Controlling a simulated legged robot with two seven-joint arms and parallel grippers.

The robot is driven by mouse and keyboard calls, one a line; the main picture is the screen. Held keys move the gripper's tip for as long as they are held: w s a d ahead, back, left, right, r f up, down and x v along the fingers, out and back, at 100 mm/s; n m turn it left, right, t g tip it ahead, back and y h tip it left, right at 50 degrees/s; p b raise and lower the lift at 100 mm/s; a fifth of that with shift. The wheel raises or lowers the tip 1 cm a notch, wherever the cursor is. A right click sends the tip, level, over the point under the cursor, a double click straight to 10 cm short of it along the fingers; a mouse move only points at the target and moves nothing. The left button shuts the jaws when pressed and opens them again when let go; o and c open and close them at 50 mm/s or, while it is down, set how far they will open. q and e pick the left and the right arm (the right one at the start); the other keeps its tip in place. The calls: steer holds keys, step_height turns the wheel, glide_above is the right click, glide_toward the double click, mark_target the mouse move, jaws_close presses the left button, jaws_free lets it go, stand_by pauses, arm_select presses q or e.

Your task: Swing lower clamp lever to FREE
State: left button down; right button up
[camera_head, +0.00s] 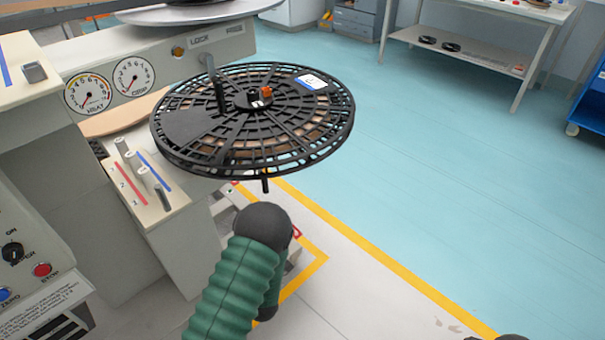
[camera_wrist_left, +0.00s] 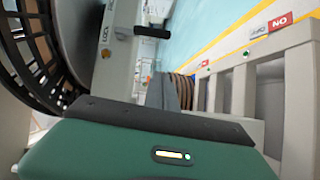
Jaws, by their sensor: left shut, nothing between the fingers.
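In the left wrist view a lever with a black grip (camera_wrist_left: 122,30) stands out from a pale panel (camera_wrist_left: 108,75), beside the printed word LOCK. A FREE marking cannot be read there. In the head view a short dark peg (camera_head: 265,184) shows under the reel's front edge; I cannot tell if it is the same lever. My left arm (camera_head: 240,280) reaches up below the reel, its fingers not distinguishable. My right gripper is not in view.
A large black reel (camera_head: 180,128) lies close above my left arm. Behind it an upper panel (camera_head: 232,38) carries LOCK and FREE labels and a lever (camera_head: 211,66). A pale slatted rack (camera_wrist_left: 243,90) is at the right in the wrist view.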

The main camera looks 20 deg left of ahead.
mark_target(265, 184)
arm_select(q)
steer(key=shift+w+d+r+n+t, duration=0.25)
steer(key=shift+d+r+n+t, duration=0.05)
steer(key=shift+d+r, duration=0.2)
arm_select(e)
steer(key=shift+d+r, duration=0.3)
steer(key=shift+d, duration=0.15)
arm_select(q)
steer(key=shift+a, duration=0.1)
steer(key=w+d+b+x, duration=0.1)
steer(key=b+x, duration=0.4)
steer(key=x, duration=0.8)
steer(key=shift+w+d+r, duration=0.15)
steer(key=shift+w+d, duration=0.05)
steer(key=shift+d, duration=0.45)
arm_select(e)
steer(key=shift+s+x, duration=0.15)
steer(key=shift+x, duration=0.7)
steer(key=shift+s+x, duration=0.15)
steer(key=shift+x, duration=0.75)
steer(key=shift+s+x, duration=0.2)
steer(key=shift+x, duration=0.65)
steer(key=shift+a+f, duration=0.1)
